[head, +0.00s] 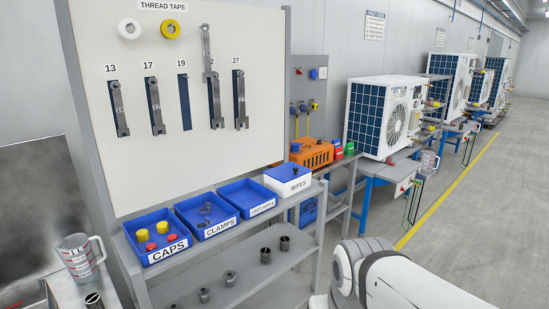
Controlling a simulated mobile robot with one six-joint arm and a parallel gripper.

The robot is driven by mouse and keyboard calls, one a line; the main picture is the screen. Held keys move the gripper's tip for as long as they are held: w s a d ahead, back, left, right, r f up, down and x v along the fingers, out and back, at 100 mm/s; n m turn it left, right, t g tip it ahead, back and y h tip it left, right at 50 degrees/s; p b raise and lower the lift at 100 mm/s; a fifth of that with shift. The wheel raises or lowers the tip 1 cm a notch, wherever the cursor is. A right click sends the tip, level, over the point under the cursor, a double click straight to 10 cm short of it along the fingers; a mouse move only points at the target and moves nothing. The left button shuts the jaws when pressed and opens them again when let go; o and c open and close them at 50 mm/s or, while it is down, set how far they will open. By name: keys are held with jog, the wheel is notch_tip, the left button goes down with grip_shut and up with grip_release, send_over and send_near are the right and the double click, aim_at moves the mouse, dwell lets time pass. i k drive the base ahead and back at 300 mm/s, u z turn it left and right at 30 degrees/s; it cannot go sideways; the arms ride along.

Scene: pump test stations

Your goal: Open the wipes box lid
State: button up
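The wipes box (297,184) is a white box with a WIPES label on its front. It stands at the right end of the shelf's top row. Its top (284,173) is blue with a small dark spot on it. It looks like a lid lying flat, but it is too small to tell for certain. My gripper is not in view. Only a white part of my arm shows at the bottom right, apart from the box.
Left of the box stand blue trays for used wipes (262,210), CLAMPS (220,229) and CAPS (168,256). A tool board (205,150) rises behind them. Floor (480,220) is clear at right.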

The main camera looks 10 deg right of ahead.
aim_at(287, 173)
jog(key=z, duration=0.2)
jog(key=i, duration=1.15)
jog(key=z, duration=0.3)
jog(key=k, duration=0.55)
jog(key=u, duration=0.3)
jog(key=k, duration=0.2)
jog(key=z, duration=0.4)
jog(key=i, duration=0.75)
jog(key=u, duration=0.05)
